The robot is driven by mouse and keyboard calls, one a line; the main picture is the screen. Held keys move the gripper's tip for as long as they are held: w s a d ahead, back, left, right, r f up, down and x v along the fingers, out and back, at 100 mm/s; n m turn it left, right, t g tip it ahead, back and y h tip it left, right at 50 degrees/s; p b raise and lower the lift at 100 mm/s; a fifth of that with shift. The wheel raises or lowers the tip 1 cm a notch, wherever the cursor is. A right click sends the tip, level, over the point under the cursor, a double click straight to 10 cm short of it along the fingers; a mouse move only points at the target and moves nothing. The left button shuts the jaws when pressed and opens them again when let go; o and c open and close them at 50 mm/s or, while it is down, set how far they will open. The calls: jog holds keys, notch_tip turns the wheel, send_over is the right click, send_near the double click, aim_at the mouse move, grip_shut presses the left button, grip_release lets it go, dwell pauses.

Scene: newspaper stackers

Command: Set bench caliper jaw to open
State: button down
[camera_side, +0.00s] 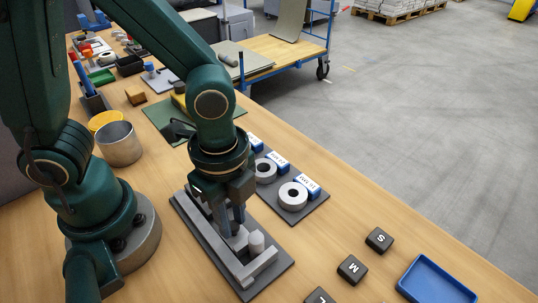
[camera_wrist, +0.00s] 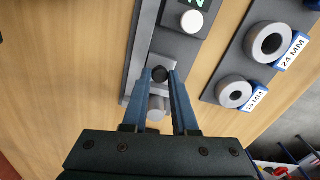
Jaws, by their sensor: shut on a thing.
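The bench caliper (camera_side: 264,264), light grey on a dark base plate, lies on the wooden bench below my gripper (camera_side: 238,222). In the wrist view, my gripper (camera_wrist: 160,74) has its two blue fingers on either side of a small dark round knob (camera_wrist: 160,75) on the caliper's slide and is shut on it. A pale grey cylinder (camera_side: 256,242) stands on the caliper close to the fingers. A display with green digits (camera_wrist: 196,4) and a white round button (camera_wrist: 192,21) are beside the slide. The fingers partly hide the jaws, so their gap cannot be judged.
Grey rings (camera_side: 292,196) with blue size labels lie on a dark mat (camera_side: 309,212) close beside the caliper. Black lettered blocks (camera_side: 352,269) and a blue tray (camera_side: 436,282) are at the front right. A metal cup (camera_side: 119,145) stands left. Bare bench lies between mat and blocks.

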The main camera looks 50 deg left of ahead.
dwell(0.3)
jog(key=shift+a, duration=1.1)
jog(key=c, duration=0.7)
grip_release()
jog(key=shift+r, duration=0.1)
jog(key=shift+r, duration=2.5)
